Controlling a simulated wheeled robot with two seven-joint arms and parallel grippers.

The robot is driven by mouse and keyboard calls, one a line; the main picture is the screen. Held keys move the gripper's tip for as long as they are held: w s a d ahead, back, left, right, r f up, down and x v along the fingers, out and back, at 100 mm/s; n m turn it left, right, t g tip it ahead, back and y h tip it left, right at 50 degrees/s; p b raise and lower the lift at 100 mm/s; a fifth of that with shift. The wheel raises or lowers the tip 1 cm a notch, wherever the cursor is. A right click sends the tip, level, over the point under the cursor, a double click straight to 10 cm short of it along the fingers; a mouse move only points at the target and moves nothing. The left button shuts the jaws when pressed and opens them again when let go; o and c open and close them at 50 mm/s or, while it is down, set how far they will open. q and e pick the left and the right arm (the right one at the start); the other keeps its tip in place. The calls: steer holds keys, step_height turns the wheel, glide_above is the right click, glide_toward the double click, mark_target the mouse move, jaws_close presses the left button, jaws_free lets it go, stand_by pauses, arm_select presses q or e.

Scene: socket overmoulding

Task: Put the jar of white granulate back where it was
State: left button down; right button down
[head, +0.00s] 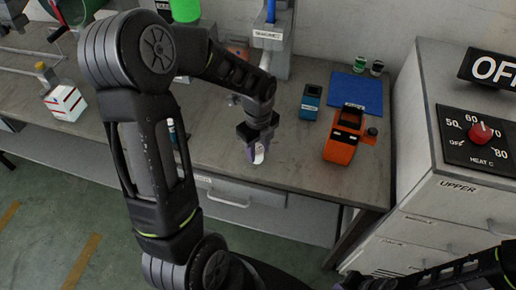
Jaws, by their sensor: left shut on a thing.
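My left gripper (258,142) reaches down over the front part of the workbench (222,150). It is shut on a small, pale jar (259,154), which shows just below the fingers near the bench's front edge. The fingers cover most of the jar, so its contents are hidden. I cannot tell whether its base touches the bench top. Part of my right arm shows at the bottom right, but its gripper is not in view.
An orange device (343,138), a small teal device (311,102) and a blue mat (356,92) lie right of the gripper. Two small jars (368,66) stand behind the mat. A white-and-red box (65,103) is at left. A grey heater cabinet (455,175) stands at right.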

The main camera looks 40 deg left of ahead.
mark_target(258, 150)
arm_select(q)
steer(key=shift+f, duration=0.15)
steer(key=c, duration=0.9)
jaws_free()
step_height(258, 150, up, 12)
steer(key=shift+r, duration=0.2)
steer(key=shift+d+f, duration=0.1)
